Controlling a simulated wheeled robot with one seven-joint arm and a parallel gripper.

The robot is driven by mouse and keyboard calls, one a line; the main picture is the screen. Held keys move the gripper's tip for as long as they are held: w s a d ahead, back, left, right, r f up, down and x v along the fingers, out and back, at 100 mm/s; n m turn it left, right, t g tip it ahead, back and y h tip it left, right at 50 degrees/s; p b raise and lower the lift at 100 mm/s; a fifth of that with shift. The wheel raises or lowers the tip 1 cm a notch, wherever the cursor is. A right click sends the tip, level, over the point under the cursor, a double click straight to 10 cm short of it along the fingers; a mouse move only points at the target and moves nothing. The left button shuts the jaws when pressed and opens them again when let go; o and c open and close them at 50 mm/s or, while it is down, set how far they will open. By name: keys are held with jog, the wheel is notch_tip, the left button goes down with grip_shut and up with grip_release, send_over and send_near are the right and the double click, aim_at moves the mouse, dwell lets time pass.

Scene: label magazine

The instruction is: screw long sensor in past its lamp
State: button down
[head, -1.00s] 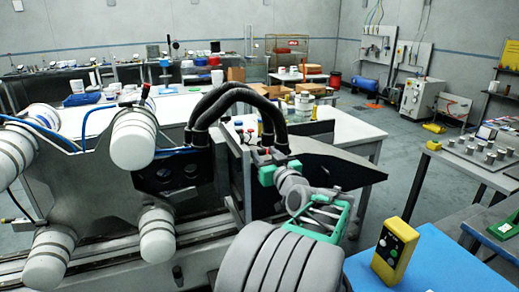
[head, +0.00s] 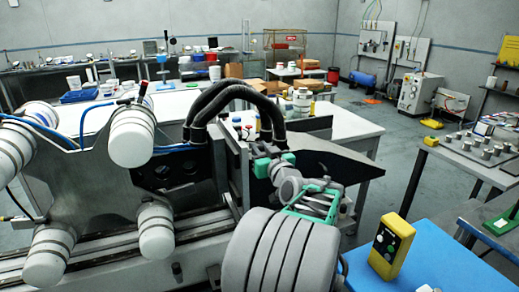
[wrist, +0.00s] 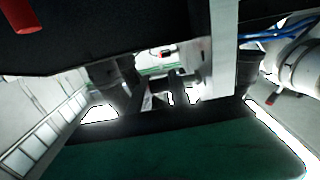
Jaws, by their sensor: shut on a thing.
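My gripper (head: 273,168), with green finger parts, is at the upright grey plate of the machine (head: 238,170), just below the black hoses. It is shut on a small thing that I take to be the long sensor. The fingers and arm hide most of it, and its thread and hole cannot be made out. A small red spot shows just above the fingers in the head view; I cannot tell whether it is a lamp.
Thick black hoses (head: 232,92) arch just above my gripper. White rollers (head: 131,137) stand on the machine at left. A dark sloping panel (head: 335,165) lies behind my gripper. A yellow button box (head: 391,247) stands on a blue-topped table (head: 440,262) at right.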

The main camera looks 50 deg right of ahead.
jog(key=shift+r+p, duration=0.15)
jog(key=shift+p, duration=0.25)
jog(key=shift+r+g+y+p, duration=0.15)
jog(key=shift+g+y+p, duration=0.15)
jog(key=shift+g+p, duration=0.3)
jog(key=g+y+p, duration=0.1)
jog(key=g+p, duration=0.1)
jog(key=p, duration=0.1)
jog(key=shift+g+y+p, duration=0.3)
jog(key=g+y+p, duration=0.1)
jog(key=g+p, duration=0.1)
jog(key=p, duration=0.1)
jog(key=shift+w, duration=0.1)
jog(key=shift+f+g+y+p, duration=0.25)
jog(key=shift+g+y+p, duration=0.05)
jog(key=shift+p, duration=0.05)
jog(key=c, duration=1.2)
grip_release()
